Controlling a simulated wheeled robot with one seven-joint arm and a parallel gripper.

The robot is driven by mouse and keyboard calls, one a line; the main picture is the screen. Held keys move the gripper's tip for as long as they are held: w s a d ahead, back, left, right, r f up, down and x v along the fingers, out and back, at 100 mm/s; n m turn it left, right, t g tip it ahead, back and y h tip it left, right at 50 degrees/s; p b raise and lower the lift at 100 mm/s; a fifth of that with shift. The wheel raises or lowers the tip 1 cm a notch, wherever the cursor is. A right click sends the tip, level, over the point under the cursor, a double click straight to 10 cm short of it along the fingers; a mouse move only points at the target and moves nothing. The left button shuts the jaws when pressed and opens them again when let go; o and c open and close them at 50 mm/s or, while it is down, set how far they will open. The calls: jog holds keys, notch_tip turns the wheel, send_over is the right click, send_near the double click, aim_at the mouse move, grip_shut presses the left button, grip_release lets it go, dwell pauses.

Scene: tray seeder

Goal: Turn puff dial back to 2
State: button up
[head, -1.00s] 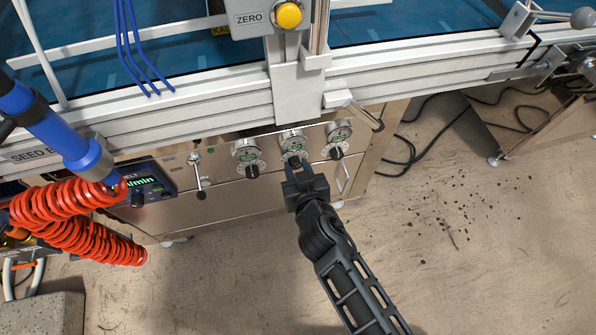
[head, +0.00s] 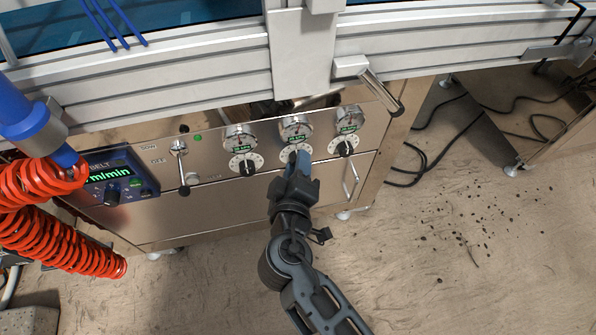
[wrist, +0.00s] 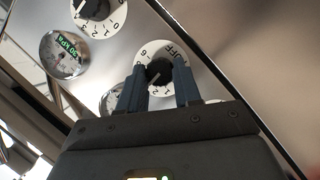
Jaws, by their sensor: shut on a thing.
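The middle dial of a row of three shows in the head view, its white scale (head: 283,162) partly hidden by my gripper (head: 299,162). In the wrist view its black knob (wrist: 158,72) sits between the fingers of my gripper (wrist: 160,80), which are shut on it from both sides. A white pointer line on the knob slants to the lower left. The white scale (wrist: 150,51) around it carries upside-down numbers and letters, partly covered by the fingers. I cannot tell exactly which number the pointer meets.
A similar dial sits at the left (head: 245,164) and another at the right (head: 344,146), with round gauges above. A toggle lever (head: 180,165), a belt display (head: 112,180) and a red coiled hose (head: 50,235) lie further left. A drawer handle (head: 350,180) is close on the right.

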jog(key=n+t+b, duration=0.1)
jog(key=n, duration=0.1)
jog(key=n+h+b, duration=0.1)
jog(key=n+b, duration=0.1)
jog(key=shift+a+f+t, duration=0.1)
jog(key=shift+f+t, duration=0.1)
jog(key=shift+t, duration=0.2)
dwell(0.4)
jog(key=o, duration=1)
jog(key=shift+o, duration=0.2)
jog(key=s+p, duration=0.1)
jog(key=s, duration=0.6)
jog(key=shift+s+a+r, duration=0.25)
jog(key=shift+s+a, duration=0.15)
